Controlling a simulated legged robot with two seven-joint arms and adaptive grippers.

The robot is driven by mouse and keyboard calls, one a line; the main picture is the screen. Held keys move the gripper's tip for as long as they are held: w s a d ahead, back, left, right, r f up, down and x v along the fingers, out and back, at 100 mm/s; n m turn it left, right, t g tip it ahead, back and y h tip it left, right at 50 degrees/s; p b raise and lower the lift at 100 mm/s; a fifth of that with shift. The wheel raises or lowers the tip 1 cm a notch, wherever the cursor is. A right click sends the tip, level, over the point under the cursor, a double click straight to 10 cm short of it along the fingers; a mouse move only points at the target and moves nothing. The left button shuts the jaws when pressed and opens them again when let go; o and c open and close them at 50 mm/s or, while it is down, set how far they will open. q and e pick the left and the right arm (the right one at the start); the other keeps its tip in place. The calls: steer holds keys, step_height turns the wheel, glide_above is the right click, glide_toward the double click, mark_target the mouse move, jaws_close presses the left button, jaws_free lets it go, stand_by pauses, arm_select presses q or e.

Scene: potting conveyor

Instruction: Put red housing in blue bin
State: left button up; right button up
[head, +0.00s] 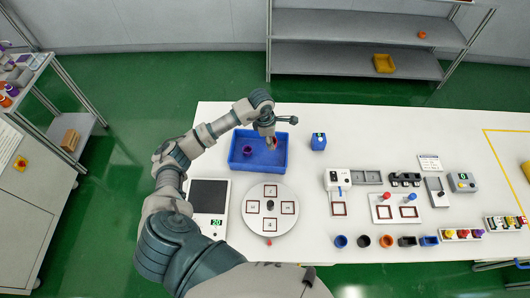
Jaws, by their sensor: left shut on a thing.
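A blue bin (262,164) stands on the white table, left of its middle towards the far edge. My left arm reaches in from the left, and its left gripper (271,141) is over the right half of the bin. It is shut on a small red thing, which looks like the red housing (275,144) and is partly hidden by the fingers. I cannot tell whether the housing touches the bin floor. A purple housing (247,149) lies in the left half of the bin. My right gripper is not in view.
A round white turntable (285,224) and a scale with a dark plate (209,195) are nearer. Fixtures and a row of several coloured cups (386,241) fill the right side.

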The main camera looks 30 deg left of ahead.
mark_target(273, 156)
arm_select(q)
step_height(273, 156, down, 3)
steer(key=shift+f, duration=0.1)
steer(key=shift+d+f, duration=0.1)
steer(key=shift+f, duration=2)
steer(key=shift+f, duration=0.1)
steer(key=o, duration=0.8)
step_height(273, 156, up, 12)
steer(key=s+a, duration=0.1)
steer(key=shift+a+b, duration=0.35)
steer(key=shift+a, duration=0.05)
steer(key=shift+s, duration=0.1)
